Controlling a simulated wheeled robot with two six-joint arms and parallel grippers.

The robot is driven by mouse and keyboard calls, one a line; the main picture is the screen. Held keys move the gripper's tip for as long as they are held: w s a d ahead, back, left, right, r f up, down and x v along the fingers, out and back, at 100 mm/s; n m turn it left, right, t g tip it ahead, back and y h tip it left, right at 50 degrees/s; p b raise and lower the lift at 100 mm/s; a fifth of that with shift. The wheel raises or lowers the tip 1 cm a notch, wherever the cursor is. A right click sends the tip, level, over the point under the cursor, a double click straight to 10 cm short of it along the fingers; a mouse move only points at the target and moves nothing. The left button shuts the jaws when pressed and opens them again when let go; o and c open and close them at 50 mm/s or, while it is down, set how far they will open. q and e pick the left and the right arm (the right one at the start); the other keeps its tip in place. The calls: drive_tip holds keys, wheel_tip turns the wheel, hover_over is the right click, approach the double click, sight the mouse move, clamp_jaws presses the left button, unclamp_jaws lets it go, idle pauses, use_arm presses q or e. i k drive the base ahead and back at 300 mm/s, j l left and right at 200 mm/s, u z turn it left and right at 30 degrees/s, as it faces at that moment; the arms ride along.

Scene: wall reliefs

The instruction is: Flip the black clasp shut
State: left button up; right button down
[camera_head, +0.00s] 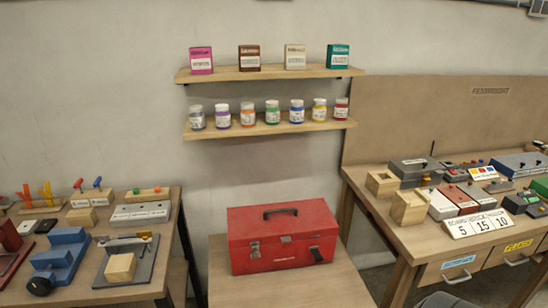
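A red toolbox (283,238) with a dark top handle (281,211) stands on the low middle table. Its lid looks down. The black clasp (316,254) is on the right of its front face and looks tilted; it is too small to tell surely whether it is open or shut. A grey metal clasp (255,249) sits upright on the left of the front, and a small plate (286,239) is between them. Neither of my grippers is in view, and nothing touches the toolbox.
The low table (285,289) is bare in front of the toolbox. A left bench (80,290) and a right bench (368,198) hold many small fixtures. Two wall shelves (270,73) with boxes and jars hang above the toolbox.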

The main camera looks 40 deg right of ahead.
sight(315, 252)
drive_tip(key=k+j+z, duration=0.1)
drive_tip(key=k+z, duration=0.2)
drive_tip(key=k, duration=0.15)
drive_tip(key=z, duration=1.25)
